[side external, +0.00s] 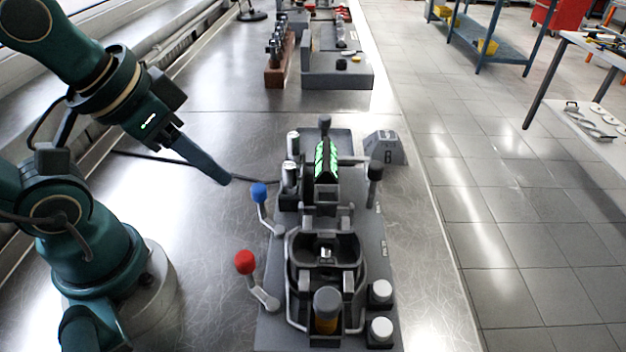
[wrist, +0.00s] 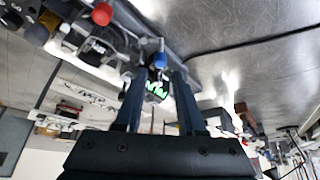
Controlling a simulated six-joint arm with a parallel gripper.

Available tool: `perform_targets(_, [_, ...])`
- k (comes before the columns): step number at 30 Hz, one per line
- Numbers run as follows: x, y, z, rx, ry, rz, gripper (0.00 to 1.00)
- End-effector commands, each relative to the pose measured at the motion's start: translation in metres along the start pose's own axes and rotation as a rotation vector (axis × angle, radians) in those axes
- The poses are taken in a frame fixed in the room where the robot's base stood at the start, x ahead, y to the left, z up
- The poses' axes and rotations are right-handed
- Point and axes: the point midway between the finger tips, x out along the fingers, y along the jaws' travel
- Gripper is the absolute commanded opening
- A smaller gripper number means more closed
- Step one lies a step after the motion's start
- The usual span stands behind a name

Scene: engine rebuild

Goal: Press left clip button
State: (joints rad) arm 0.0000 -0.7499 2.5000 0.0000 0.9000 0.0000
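My gripper (side external: 222,180) hangs above the bench, left of the engine fixture (side external: 372,235) and apart from it. In the wrist view, the two dark fingers of my gripper (wrist: 160,72) stand apart with nothing held between them. Two white-topped buttons, a rear one (side external: 380,290) and a front one (side external: 380,330), sit at the fixture's front right corner. I cannot tell which part is the left clip button. A green-lit block (side external: 326,160) stands at the fixture's back; it also shows between the fingers in the wrist view (wrist: 157,90).
A blue-knobbed lever (side external: 259,193) and a red-knobbed lever (side external: 244,262) rise on the fixture's left side. A dark-knobbed lever (side external: 375,171) stands at the right. A grey block marked 6 (side external: 386,148) sits behind it. The bench between my arm and the fixture is mostly clear.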

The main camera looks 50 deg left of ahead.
Motion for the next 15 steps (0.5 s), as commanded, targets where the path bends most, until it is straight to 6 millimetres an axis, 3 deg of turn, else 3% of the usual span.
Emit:
perform_targets(1, [0.0000, 0.0000, 0.0000, 0.000, 0.000, 0.000, 0.15])
perform_targets(2, [0.0000, 0.0000, 0.0000, 0.000, 0.000, 0.000, 0.03])
perform_targets(3, [0.0000, 0.0000, 0.0000, 0.000, 0.000, 0.000, 0.00])
perform_targets(15, [0.0000, 0.0000, 0.0000, 0.000, 0.000, 0.000, 0.00])
